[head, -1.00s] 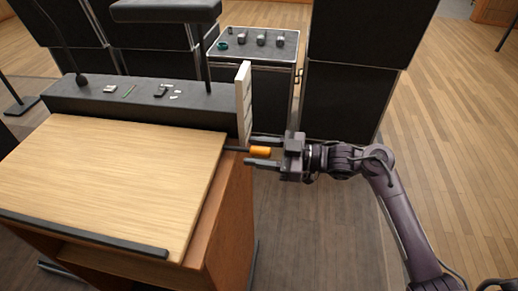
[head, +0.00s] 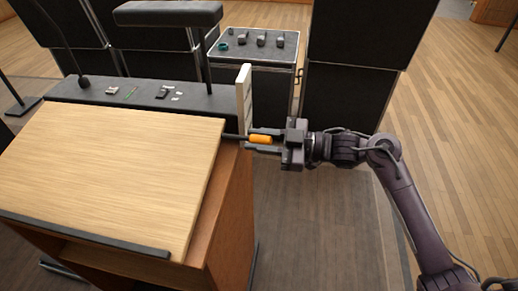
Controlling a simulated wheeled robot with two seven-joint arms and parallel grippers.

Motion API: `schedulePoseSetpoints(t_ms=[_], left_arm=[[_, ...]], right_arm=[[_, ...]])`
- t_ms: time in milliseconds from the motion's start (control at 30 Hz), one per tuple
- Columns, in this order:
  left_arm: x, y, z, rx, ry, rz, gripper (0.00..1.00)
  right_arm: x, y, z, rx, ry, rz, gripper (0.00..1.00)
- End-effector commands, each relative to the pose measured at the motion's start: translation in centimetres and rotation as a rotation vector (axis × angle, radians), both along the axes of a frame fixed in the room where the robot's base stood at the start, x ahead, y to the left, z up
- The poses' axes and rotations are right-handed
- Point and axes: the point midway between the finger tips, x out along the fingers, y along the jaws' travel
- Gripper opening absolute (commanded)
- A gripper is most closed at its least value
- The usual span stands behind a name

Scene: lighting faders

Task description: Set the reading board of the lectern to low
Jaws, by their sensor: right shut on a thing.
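The lectern's pale wooden reading board (head: 115,170) is at the left of the head view. It slopes from a raised back edge down to a dark lip (head: 85,235) along its front. An orange handle (head: 260,140) on a dark rod sticks out from the lectern's right side, near the board's back corner. My right gripper (head: 262,142) reaches in from the right, with its fingers closed on the handle. A pale upright plate with dark division lines (head: 245,100) stands just behind the handle; no labels are readable. My left gripper is not in view.
A dark ledge (head: 140,92) with small items and a thin microphone stem lies behind the board. A dark padded bar on a post (head: 168,14) rises above it. Black cases (head: 355,70) stand behind. The wooden floor to the right is clear.

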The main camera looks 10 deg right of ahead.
Motion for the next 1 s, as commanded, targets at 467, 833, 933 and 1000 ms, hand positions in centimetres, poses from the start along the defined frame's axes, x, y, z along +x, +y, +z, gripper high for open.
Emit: schedulePoseSetpoints(t_ms=[467, 833, 933, 1000], left_arm=[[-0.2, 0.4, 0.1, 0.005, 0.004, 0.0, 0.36], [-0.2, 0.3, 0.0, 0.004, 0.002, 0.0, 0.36], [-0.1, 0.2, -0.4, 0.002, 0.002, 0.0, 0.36], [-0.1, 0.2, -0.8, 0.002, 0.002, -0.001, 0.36]], right_arm=[[0.0, 0.0, 1.4, -0.007, -0.042, 0.0, 0.34], [-0.1, -0.2, 1.1, -0.009, -0.037, -0.001, 0.44], [-0.4, -1.0, 0.9, -0.01, -0.037, -0.001, 0.44], [-0.8, -2.0, 0.8, -0.013, -0.036, -0.002, 0.44]])
